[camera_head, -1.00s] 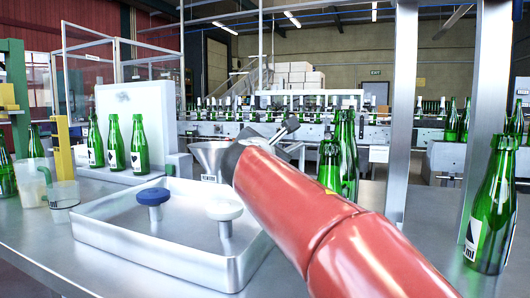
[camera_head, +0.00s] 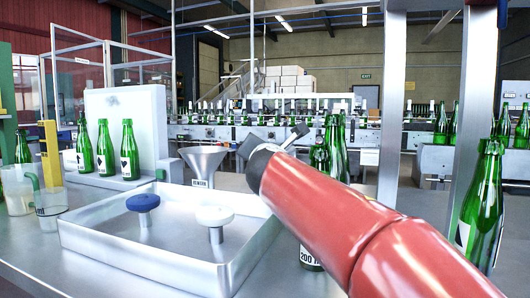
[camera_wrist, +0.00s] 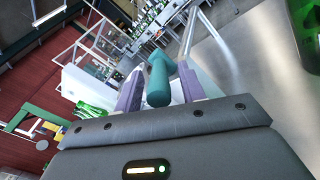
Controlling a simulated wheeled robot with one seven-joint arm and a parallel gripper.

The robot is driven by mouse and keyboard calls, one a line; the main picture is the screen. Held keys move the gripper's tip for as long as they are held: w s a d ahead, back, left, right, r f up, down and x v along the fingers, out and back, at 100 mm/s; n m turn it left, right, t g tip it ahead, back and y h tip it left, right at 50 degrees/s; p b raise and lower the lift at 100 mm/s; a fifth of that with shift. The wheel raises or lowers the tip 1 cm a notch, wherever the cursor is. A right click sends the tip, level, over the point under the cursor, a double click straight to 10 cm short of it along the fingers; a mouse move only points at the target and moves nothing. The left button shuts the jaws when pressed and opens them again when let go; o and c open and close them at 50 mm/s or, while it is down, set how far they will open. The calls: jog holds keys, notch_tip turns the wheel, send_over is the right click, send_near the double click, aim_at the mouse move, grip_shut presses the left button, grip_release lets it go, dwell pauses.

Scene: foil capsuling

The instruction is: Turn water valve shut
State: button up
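A blue round knob (camera_head: 143,203) and a white round knob (camera_head: 214,216) stand on short stems in a shallow metal tray (camera_head: 150,268) on the bench. Neither is marked as the water valve. In the wrist view, a teal T-shaped handle (camera_wrist: 160,80) stands between the two purple-grey fingers of my gripper (camera_wrist: 160,88). The fingers are apart, with a narrow light gap on the handle's right; contact on the left is unclear.
A metal funnel (camera_head: 203,162) stands behind the tray. Green bottles stand before a white panel (camera_head: 122,103) at left, behind my arm, and at right (camera_head: 482,205). Clear jugs (camera_head: 50,208) stand at the left. Metal posts (camera_head: 477,110) rise at right.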

jog(key=s+b, duration=0.2)
jog(key=s, duration=0.5)
jog(key=shift+s+d, duration=0.2)
jog(key=shift+s, duration=0.2)
jog(key=shift+c, duration=0.3)
